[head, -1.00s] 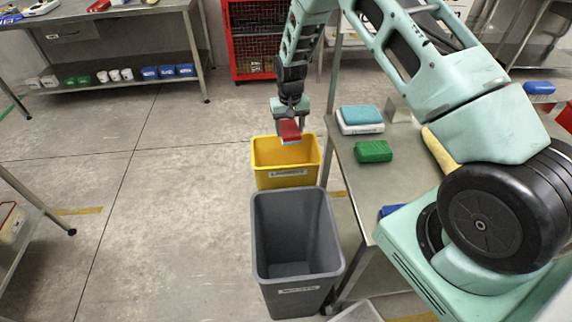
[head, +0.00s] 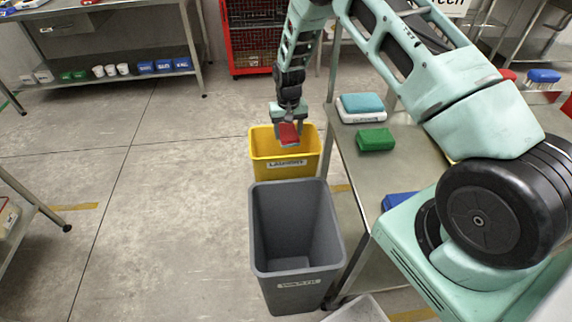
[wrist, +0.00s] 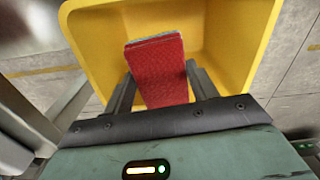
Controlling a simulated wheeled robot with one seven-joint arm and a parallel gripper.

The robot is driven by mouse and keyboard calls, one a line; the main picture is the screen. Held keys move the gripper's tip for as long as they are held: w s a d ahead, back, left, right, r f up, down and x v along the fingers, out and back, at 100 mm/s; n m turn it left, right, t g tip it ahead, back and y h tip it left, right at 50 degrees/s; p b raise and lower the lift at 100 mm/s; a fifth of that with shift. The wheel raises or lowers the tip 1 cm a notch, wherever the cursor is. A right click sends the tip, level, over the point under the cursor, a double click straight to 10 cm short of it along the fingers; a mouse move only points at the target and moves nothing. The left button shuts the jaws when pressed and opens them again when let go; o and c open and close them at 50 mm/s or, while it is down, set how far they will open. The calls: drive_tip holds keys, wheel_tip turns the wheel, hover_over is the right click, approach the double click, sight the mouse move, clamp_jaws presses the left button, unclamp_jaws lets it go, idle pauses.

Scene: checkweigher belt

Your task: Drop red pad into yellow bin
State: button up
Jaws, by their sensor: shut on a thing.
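The red pad (head: 288,132) is held in my gripper (head: 288,126), which is shut on it. In the wrist view the red pad (wrist: 158,68) sits between the two fingers of my gripper (wrist: 160,88), with a pale layer at its far edge. The yellow bin (head: 258,160) stands on the floor, with a label on its front. The pad shows over the bin's opening in the head view. In the wrist view the yellow bin (wrist: 95,45) lies beyond the pad, its inside showing around it. I see nothing inside the visible part of the bin.
A grey bin (head: 292,225) stands directly in front of the yellow bin. A steel table (head: 350,170) is close on the right, bearing a green block (head: 375,139) and a blue-and-white stack (head: 361,107).

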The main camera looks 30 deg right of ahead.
drive_tip(key=o, duration=1)
drive_tip(key=shift+r, duration=0.1)
wheel_tip(320, 180, up, 17)
drive_tip(key=shift+r+b, duration=0.15)
drive_tip(key=shift+b, duration=0.65)
drive_tip(key=s+a+r+n+y, duration=0.1)
drive_tip(key=s+a+r+n, duration=0.25)
drive_tip(key=s+a, duration=0.6)
drive_tip(key=s+a+r+n, duration=0.3)
drive_tip(key=s+a+r, duration=0.2)
drive_tip(key=s+a, duration=0.5)
drive_tip(key=s+n, duration=0.1)
drive_tip(key=s, duration=0.5)
drive_tip(key=s+a+n, duration=0.1)
drive_tip(key=s+n, duration=0.1)
drive_tip(key=s, duration=0.4)
drive_tip(key=s+a+n, duration=0.1)
drive_tip(key=s, duration=0.5)
drive_tip(key=shift+s+a+r, duration=0.15)
drive_tip(key=shift+s+r, duration=0.1)
drive_tip(key=shift+r, duration=0.1)
